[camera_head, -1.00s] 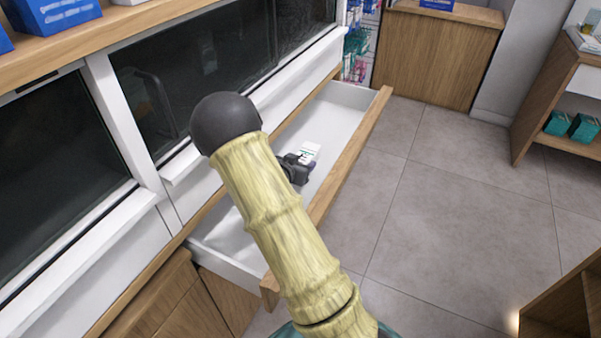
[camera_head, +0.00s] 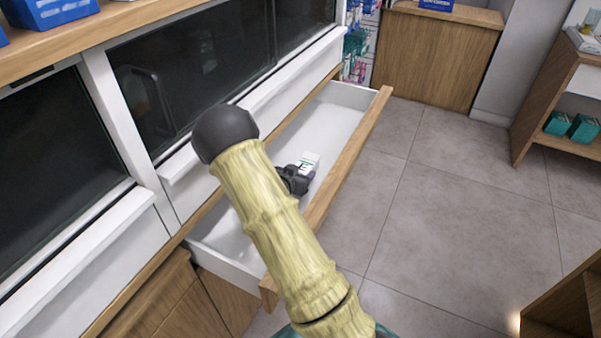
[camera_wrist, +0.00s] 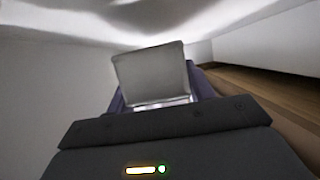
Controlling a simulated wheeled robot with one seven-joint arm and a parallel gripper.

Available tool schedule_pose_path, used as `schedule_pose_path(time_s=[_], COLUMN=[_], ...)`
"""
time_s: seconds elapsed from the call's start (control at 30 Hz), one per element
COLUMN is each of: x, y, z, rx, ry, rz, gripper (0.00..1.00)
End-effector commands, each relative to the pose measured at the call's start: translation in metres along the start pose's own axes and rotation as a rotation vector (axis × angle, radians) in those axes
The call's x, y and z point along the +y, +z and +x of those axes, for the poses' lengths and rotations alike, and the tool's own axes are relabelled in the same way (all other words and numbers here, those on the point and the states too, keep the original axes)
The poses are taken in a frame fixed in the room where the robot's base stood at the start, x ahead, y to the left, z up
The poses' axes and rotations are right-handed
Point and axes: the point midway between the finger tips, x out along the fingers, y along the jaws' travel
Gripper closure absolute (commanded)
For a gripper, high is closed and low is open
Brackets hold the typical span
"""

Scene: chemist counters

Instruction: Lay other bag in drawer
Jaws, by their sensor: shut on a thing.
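The drawer (camera_head: 333,118) stands open, white inside with a wooden front. Whether the bag touches the drawer floor cannot be told. My arm hides part of the drawer's middle. No second bag shows in the drawer.
The drawer's wooden front (camera_head: 345,157) borders its right side. White-framed dark glass panels (camera_head: 200,75) rise on the left. A wooden counter (camera_head: 437,48) stands at the back, and a shelf with teal boxes (camera_head: 571,125) at the right. The grey floor (camera_head: 450,215) is clear.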

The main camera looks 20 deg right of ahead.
Motion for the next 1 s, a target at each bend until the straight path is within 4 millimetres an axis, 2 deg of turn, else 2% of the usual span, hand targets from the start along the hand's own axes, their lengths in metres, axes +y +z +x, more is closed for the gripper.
schedule_pose_path(time_s=[0.37, 0.4, 0.47, 0.5, 0.77, 1.0], x=[0.0, 0.0, 0.0, 0.0, 0.0, -0.001], y=[0.006, 0.006, 0.006, 0.006, 0.005, -0.007], z=[0.003, 0.003, 0.003, 0.003, 0.002, -0.007], rx=[0.001, 0.0, 0.0, 0.0, 0.0, -0.001], ry=[0.0, 0.0, 0.0, 0.0, 0.0, -0.002], rz=[0.001, 0.0, 0.0, 0.0, 0.0, 0.0], gripper=[0.74, 0.4, 0.28, 0.26, 0.26, 0.26])
